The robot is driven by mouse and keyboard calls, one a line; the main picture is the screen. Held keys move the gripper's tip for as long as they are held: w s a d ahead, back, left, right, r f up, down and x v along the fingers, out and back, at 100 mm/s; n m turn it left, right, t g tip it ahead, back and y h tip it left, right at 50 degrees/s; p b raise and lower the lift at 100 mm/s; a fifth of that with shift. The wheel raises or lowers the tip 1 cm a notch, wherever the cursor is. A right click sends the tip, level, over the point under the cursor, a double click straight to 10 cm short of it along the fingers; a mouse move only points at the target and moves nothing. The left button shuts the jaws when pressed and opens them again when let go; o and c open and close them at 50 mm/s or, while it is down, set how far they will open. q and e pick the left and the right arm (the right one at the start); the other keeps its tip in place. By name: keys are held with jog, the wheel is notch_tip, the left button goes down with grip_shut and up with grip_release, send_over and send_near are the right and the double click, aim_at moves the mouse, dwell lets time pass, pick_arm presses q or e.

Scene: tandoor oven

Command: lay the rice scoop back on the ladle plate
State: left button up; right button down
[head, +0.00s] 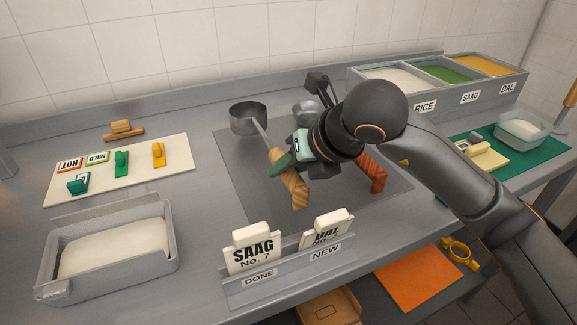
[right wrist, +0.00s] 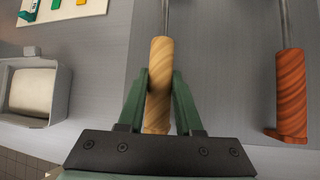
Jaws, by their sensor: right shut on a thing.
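The scoop with a pale spiral wooden handle (head: 292,188), which I take as the rice scoop, has a steel cup (head: 248,118) at its far left end. My right gripper (head: 283,166) is shut on that handle. In the right wrist view the green fingers (right wrist: 162,80) press both sides of the pale handle (right wrist: 160,60). The ladle plate (head: 240,170) is the dark grey sheet beneath. The scoop is over its left part; I cannot tell whether it touches. A second scoop with a red-brown handle (head: 373,172) is on the plate's right side. My left gripper is out of view.
A steel pan of white stuff (head: 55,285) stands at front left. A sign rack (head: 285,285) with SAAG and DAL cards is at the front edge. Rice, saag and dal bins (head: 425,98) stand at back right. A cream board (head: 60,190) with coloured markers lies left.

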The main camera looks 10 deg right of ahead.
jog(key=shift+f, duration=0.15)
jog(key=shift+f+b, duration=1.15)
jog(key=shift+b, duration=0.05)
grip_release()
jog(key=shift+r, duration=0.1)
dwell(0.3)
jog(key=shift+p+v, duration=1.95)
jog(key=shift+v, duration=2.5)
jog(key=shift+d, duration=0.1)
